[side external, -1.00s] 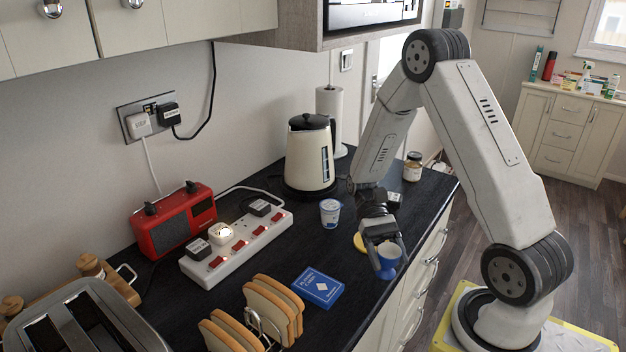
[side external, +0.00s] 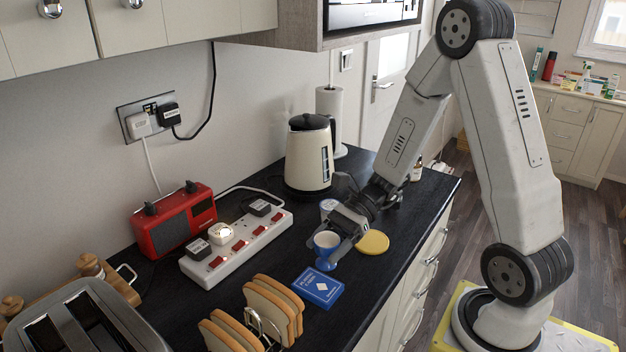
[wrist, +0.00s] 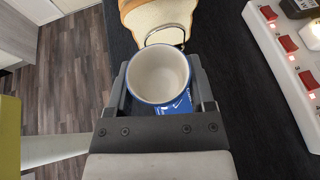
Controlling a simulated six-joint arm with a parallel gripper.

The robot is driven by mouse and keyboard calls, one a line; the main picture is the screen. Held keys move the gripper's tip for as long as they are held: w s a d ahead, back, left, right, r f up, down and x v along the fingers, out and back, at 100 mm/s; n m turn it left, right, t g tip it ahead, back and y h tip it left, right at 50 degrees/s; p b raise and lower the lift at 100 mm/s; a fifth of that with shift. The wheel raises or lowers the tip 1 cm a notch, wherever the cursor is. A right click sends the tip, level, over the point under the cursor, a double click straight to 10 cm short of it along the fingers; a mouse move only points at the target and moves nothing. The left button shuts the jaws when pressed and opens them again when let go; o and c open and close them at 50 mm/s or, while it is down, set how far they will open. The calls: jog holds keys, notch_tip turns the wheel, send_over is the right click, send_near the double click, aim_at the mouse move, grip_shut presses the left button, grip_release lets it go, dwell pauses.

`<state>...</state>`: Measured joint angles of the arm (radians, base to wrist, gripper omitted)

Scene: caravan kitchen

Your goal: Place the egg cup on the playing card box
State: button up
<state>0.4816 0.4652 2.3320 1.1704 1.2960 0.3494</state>
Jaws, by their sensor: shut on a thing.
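The egg cup (side external: 326,243) is white inside and blue outside. My gripper (side external: 340,240) is shut on it and holds it roughly upright, slightly tilted in the side view. In the wrist view the egg cup (wrist: 158,75) sits between the two fingers of my gripper (wrist: 160,85), its open mouth facing the camera. The blue playing card box (side external: 318,288) lies flat on the dark worktop, just below the cup in the side view. In the wrist view a small part of the box (wrist: 178,108) shows, mostly hidden by the cup and gripper.
A toast rack with bread (side external: 275,305) stands close by the box. A white power strip (side external: 236,246) with red switches lies to the left. A yellow disc (side external: 373,242) lies right of my gripper. A yogurt pot (side external: 328,206) and kettle (side external: 309,155) stand behind.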

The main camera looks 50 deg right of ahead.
jog(key=shift+w+r+m+t+h, duration=0.2)
jog(key=shift+w+r+m+t, duration=0.05)
jog(key=shift+w+m+t, duration=0.3)
jog(key=shift+w+r+m+t+h, duration=0.25)
jog(key=shift+w+m+t, duration=0.2)
jog(key=shift+t, duration=0.2)
jog(key=shift+f, duration=0.1)
send_over(318, 285)
jog(key=shift+d+f, duration=0.1)
jog(key=shift+f, duration=2.05)
jog(key=shift+f, duration=0.15)
jog(key=shift+f, duration=1.65)
jog(key=shift+f, duration=0.1)
jog(key=o, duration=1.2)
jog(key=shift+o, duration=0.2)
